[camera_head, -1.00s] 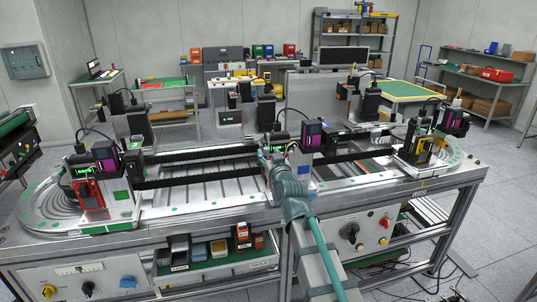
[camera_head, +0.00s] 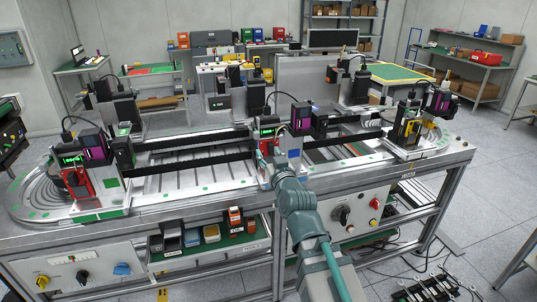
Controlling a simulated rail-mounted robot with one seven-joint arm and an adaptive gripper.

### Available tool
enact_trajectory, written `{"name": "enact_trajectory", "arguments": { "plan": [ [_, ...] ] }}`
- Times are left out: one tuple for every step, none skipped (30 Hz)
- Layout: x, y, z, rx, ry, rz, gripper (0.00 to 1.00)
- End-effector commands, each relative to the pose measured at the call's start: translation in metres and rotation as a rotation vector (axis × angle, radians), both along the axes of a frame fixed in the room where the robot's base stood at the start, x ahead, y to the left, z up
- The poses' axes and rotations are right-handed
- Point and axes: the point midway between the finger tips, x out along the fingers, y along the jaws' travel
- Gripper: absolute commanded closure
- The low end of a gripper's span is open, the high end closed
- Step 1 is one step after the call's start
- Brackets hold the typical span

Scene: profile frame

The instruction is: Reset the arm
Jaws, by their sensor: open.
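My teal arm (camera_head: 300,208) reaches up from the bottom of the head view, over the front edge of the profile-frame bench (camera_head: 215,228). My gripper (camera_head: 266,170) is at its far end, beside the middle station (camera_head: 267,143) with its red module. It is open; its fingers are small and partly hidden by the wrist, and I see nothing held. I cannot tell whether it touches the station.
A left station (camera_head: 92,165) and a right station (camera_head: 407,130) stand on the bench's conveyor loop. Small bins (camera_head: 211,234) sit on a shelf below. A knob panel (camera_head: 350,215) is right of my arm. Tools (camera_head: 437,289) lie at bottom right.

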Motion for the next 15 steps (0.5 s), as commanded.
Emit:
{"name": "enact_trajectory", "arguments": {
  "plan": [
    [0.0, 0.0, 0.0, 0.001, 0.0, 0.0, 0.54],
    [0.0, 0.0, 0.0, 0.004, 0.003, 0.0, 0.54],
    [0.0, 0.001, -0.002, 0.007, 0.015, 0.003, 0.54],
    [0.0, 0.001, -0.005, 0.008, 0.028, 0.006, 0.54],
    [-0.001, 0.002, -0.008, 0.007, 0.042, 0.009, 0.54],
    [-0.002, 0.003, -0.014, 0.003, 0.07, 0.015, 0.54],
    [-0.002, 0.004, -0.02, -0.001, 0.096, 0.02, 0.54],
    [-0.003, 0.005, -0.026, -0.007, 0.123, 0.024, 0.54],
    [-0.005, 0.006, -0.036, -0.018, 0.169, 0.03, 0.54],
    [-0.007, 0.006, -0.05, -0.029, 0.213, 0.034, 0.54],
    [-0.008, 0.007, -0.065, -0.039, 0.257, 0.037, 0.54],
    [-0.01, 0.006, -0.087, -0.055, 0.316, 0.038, 0.54],
    [-0.012, 0.004, -0.104, -0.066, 0.36, 0.037, 0.54],
    [-0.014, 0.002, -0.122, -0.077, 0.405, 0.035, 0.54],
    [-0.018, -0.002, -0.146, -0.091, 0.466, 0.032, 0.54]
  ]
}}
